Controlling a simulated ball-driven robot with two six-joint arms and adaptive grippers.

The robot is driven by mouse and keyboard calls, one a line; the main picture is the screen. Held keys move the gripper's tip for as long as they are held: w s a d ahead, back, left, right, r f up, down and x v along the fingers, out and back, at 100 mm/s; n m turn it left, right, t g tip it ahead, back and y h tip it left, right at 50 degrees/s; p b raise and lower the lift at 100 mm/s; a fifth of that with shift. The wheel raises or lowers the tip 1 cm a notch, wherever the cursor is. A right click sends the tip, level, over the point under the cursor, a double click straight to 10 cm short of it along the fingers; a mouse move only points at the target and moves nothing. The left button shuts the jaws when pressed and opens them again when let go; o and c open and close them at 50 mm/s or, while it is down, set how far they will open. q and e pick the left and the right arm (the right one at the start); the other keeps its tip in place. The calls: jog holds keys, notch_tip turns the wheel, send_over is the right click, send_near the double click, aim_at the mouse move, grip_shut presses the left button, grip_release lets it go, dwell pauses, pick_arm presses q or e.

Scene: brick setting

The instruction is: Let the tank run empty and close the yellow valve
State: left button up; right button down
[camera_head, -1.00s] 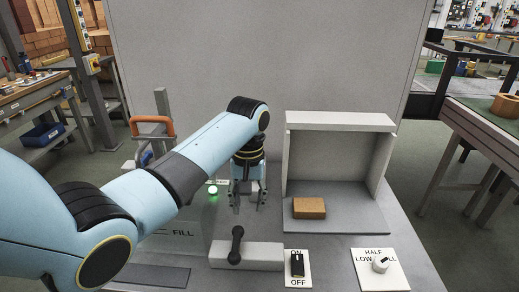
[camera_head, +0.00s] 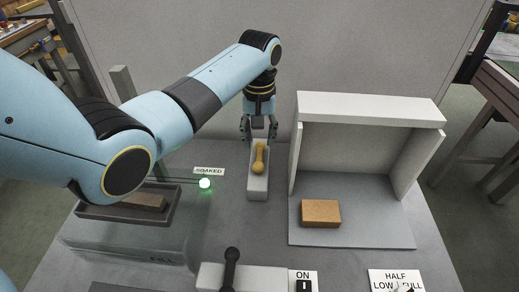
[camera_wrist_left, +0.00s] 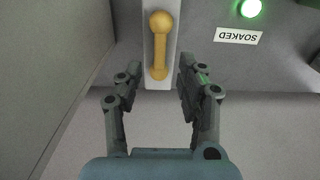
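The yellow valve (camera_head: 259,160) is a yellow lever on a narrow white block behind the middle of the table. It also shows in the left wrist view (camera_wrist_left: 160,45), its lever lying along the block. My left gripper (camera_head: 259,130) is at the far end of this block. Its fingers are apart, one to each side of the lever's line in the wrist view, with nothing between them. The clear tank (camera_head: 125,245) stands at the front left, partly behind my arm; I cannot tell its water level. My right gripper is out of view.
A green lamp (camera_head: 205,183) glows beside a SOAKED label (camera_head: 209,170). A black lever (camera_head: 230,268) sits on a white block in front. A brown brick (camera_head: 320,213) lies in an open-fronted grey booth (camera_head: 371,108). A switch (camera_head: 304,286) is at the front edge.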

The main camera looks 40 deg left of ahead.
aim_at(259, 154)
pick_arm(q)
notch_tip(259, 154, down, 5)
jog(key=shift+w+r, duration=0.1)
jog(key=shift+f+b, duration=0.3)
jog(key=shift+f, duration=0.35)
jog(key=shift+c, duration=0.7)
grip_shut()
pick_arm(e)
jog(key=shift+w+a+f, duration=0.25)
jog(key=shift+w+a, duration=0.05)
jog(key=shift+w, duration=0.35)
